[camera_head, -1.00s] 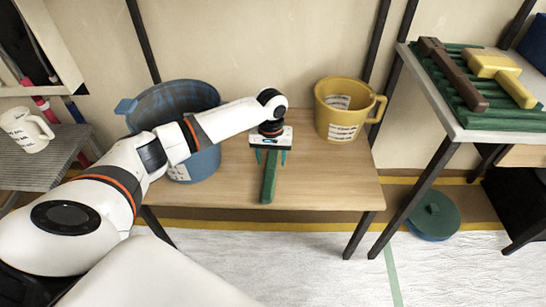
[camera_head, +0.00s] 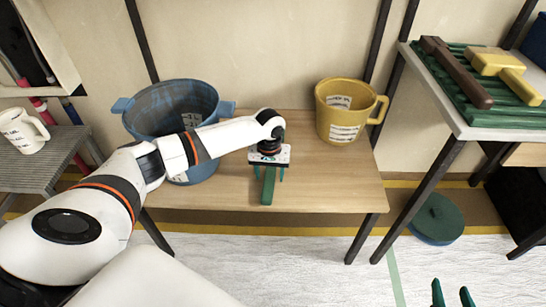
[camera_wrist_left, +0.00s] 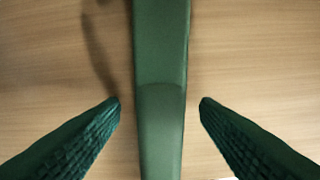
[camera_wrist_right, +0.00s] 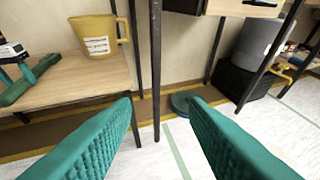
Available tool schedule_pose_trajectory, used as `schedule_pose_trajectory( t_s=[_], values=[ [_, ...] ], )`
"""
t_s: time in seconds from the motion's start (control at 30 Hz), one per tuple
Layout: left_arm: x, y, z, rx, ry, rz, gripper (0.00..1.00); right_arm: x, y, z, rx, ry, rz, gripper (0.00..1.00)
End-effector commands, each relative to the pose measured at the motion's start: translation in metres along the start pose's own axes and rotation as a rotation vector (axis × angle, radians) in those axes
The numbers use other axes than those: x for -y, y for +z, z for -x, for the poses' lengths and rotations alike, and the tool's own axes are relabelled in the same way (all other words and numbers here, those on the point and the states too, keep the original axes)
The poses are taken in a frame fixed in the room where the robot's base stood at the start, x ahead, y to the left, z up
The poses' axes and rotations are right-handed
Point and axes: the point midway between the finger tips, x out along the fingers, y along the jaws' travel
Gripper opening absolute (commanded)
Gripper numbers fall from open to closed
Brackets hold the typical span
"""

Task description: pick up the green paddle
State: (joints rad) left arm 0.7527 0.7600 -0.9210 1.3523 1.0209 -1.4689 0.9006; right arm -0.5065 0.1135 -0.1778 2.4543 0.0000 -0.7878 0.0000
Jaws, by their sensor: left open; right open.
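The green paddle (camera_head: 267,187) lies on the wooden table between a blue bucket and a yellow mug. It also runs up the middle of the left wrist view (camera_wrist_left: 162,60). My left gripper (camera_head: 268,178) is over the paddle, open, with one finger on either side of it. In the left wrist view its fingertips (camera_wrist_left: 160,102) show a gap to the paddle on both sides. My right gripper (camera_head: 453,292) is open and empty at the bottom right of the head view, away from the table. The left hand hides the far part of the paddle in the head view.
The blue bucket (camera_head: 150,118) stands behind my left forearm. The yellow mug (camera_head: 340,125) stands right of the left gripper. A side table (camera_head: 500,134) at right holds a green ribbed board, a brown bar and a yellow brush. A round green-lidded thing (camera_head: 436,218) is on the floor.

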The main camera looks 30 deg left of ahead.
Motion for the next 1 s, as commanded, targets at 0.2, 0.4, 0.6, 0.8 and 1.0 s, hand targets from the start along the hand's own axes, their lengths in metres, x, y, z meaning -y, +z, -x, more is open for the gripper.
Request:
schedule_pose_trajectory(
  t_s=[0.2, 0.4, 0.6, 0.8, 1.0],
  values=[
    [0.0, 0.0, 0.0, 0.0, 0.0, 0.0, 0.53, 0.0, 0.001, 0.0, 0.001, 0.0, 0.0, 0.41],
    [0.0, 0.0, 0.0, 0.0, 0.0, 0.0, 0.2, 0.0, 0.0, 0.0, 0.0, 0.0, 0.0, 0.41],
    [0.0, 0.0, 0.001, 0.001, 0.0, 0.0, 0.08, 0.0, 0.0, 0.0, -0.001, 0.0, 0.0, 0.41],
    [0.0, 0.0, 0.003, 0.001, -0.001, 0.0, 0.08, 0.0, 0.0, 0.0, -0.008, 0.0, 0.0, 0.41],
    [0.001, 0.001, 0.014, 0.002, -0.001, 0.0, 0.08, 0.004, -0.017, 0.006, -0.112, -0.008, 0.0, 0.41]
  ],
)
